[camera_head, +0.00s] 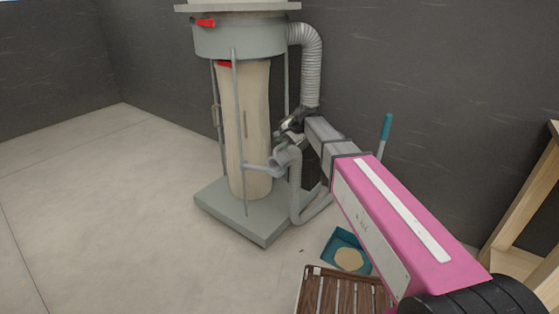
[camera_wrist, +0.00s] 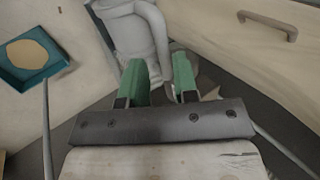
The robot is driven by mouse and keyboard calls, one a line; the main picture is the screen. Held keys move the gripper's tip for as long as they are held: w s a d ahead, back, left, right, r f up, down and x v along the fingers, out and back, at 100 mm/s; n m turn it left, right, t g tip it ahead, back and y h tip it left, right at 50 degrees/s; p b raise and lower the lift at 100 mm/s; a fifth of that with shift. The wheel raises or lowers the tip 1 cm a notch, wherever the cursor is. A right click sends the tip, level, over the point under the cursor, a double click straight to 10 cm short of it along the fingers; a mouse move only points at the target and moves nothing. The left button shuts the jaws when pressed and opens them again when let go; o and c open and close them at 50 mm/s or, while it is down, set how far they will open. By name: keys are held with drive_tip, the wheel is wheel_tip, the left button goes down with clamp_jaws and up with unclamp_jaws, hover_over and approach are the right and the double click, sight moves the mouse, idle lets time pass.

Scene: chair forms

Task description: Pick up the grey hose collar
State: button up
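A grey hose collar (camera_head: 284,160) appears to be the wide-mouthed grey fitting on the pipe at the front of the dust collector, beside its cloth bag. In the wrist view, grey hose parts (camera_wrist: 140,35) lie just beyond my fingers; I cannot tell exactly where the collar begins. My gripper (camera_head: 290,126) is close above the fitting, by the right side of the bag. In the wrist view, its two green fingers (camera_wrist: 159,82) stand apart, with part of the grey shape showing between and beyond them. No firm hold is visible. My arm hides some of the hose.
The dust collector (camera_head: 265,228) stands on a grey base, with a ribbed hose (camera_head: 312,75) at right. A teal dustpan (camera_head: 336,243) holding a tan pile and a slatted wooden piece (camera_head: 312,290) lie in front. A wooden frame (camera_head: 520,215) stands right. Floor at left is clear.

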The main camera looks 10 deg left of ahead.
sight(280, 146)
drive_tip(key=x, duration=0.5)
drive_tip(key=shift+w, duration=0.2)
clamp_jaws()
